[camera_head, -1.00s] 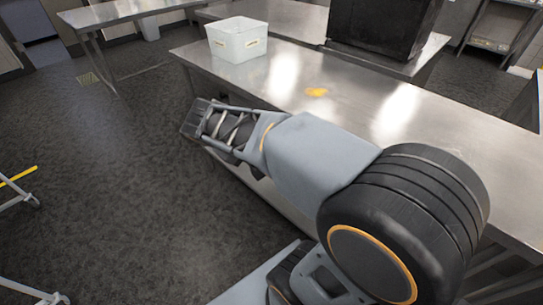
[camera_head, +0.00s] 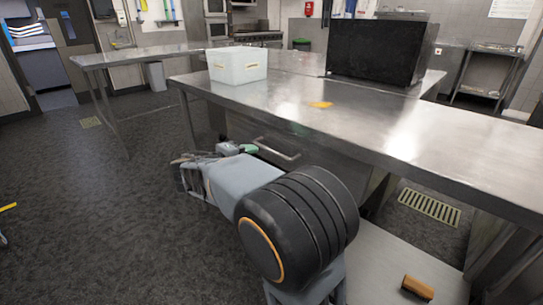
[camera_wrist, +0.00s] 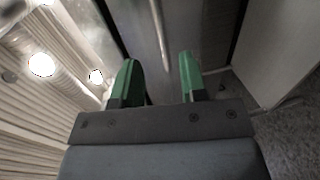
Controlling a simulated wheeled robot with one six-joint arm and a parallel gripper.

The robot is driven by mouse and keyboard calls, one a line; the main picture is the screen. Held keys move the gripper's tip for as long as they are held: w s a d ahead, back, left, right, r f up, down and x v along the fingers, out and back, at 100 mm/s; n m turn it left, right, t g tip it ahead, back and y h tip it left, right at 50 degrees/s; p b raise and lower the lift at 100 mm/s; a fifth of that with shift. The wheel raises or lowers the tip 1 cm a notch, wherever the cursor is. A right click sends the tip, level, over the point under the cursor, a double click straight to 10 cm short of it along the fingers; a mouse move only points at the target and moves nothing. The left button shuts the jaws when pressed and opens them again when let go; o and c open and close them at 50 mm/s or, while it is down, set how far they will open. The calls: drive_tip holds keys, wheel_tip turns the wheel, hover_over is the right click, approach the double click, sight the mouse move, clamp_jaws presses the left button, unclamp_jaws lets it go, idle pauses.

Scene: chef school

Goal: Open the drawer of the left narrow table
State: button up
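A steel table (camera_head: 400,130) runs across the head view. Under its top is a drawer front with a horizontal bar handle (camera_head: 278,150). My gripper (camera_head: 238,149) is beside the left end of this handle, below the table edge. In the wrist view, my gripper (camera_wrist: 159,65) has its two green fingers apart, with nothing held. The handle (camera_wrist: 160,32) shows there as a thin bar, lined up with the gap between the fingers. I cannot tell whether its near end is between the fingertips. My arm hides part of the table's underside.
A white bin (camera_head: 238,66) and a black box-like appliance (camera_head: 376,52) stand on steel tabletops. Another steel table (camera_head: 130,58) is behind on the left. A brown block (camera_head: 418,288) lies on a grey surface at lower right. The dark floor at left is mostly clear.

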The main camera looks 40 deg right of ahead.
sight(272, 151)
drive_tip(key=b+x, duration=0.1)
drive_tip(key=x, duration=0.8)
drive_tip(key=shift+d+b, duration=0.15)
drive_tip(key=shift+b, duration=0.2)
clamp_jaws()
